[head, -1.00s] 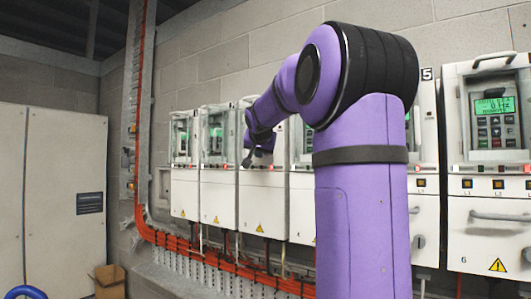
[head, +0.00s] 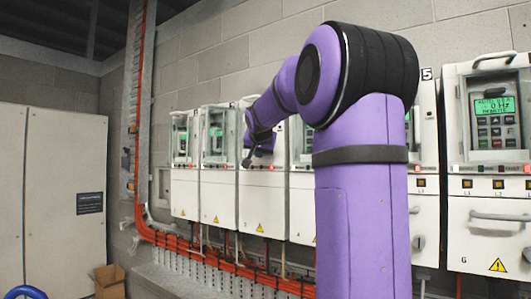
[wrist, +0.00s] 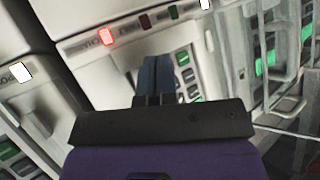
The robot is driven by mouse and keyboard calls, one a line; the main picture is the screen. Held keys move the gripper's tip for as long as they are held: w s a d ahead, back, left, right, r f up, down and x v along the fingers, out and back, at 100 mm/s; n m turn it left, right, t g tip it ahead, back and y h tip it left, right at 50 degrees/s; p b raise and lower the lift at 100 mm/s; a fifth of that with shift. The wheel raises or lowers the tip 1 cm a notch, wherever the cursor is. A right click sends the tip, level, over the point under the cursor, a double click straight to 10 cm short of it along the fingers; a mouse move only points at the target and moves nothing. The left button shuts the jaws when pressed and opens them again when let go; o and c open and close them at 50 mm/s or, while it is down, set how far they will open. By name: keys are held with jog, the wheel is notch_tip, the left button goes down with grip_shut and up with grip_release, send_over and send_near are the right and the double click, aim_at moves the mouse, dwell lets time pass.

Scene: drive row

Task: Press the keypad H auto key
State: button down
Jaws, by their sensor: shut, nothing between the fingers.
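A drive keypad (wrist: 187,75) shows in the wrist view as a column of small dark and green-lit keys just right of my fingers. Its key labels are too small to read, so I cannot tell which one is the H auto key. My gripper (wrist: 157,70) is shut and empty, with its dark fingertips close to the panel beside those keys. Part of the panel is hidden behind the fingers, and contact cannot be told. In the head view my gripper (head: 247,161) is at the front of a middle drive (head: 263,205), whose keypad is mostly covered by my arm.
Several similar drives stand in a row along the block wall. Orange cables (head: 215,262) run below the row. A grey cabinet (head: 55,190) and a cardboard box (head: 109,283) are at the left.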

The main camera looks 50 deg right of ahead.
jog(key=shift+d, duration=0.1)
dwell(0.6)
jog(key=shift+d, duration=0.35)
jog(key=shift+d, duration=0.35)
dwell(0.6)
jog(key=shift+a, duration=0.8)
jog(key=shift+s+a, duration=0.2)
jog(key=shift+a, duration=2.3)
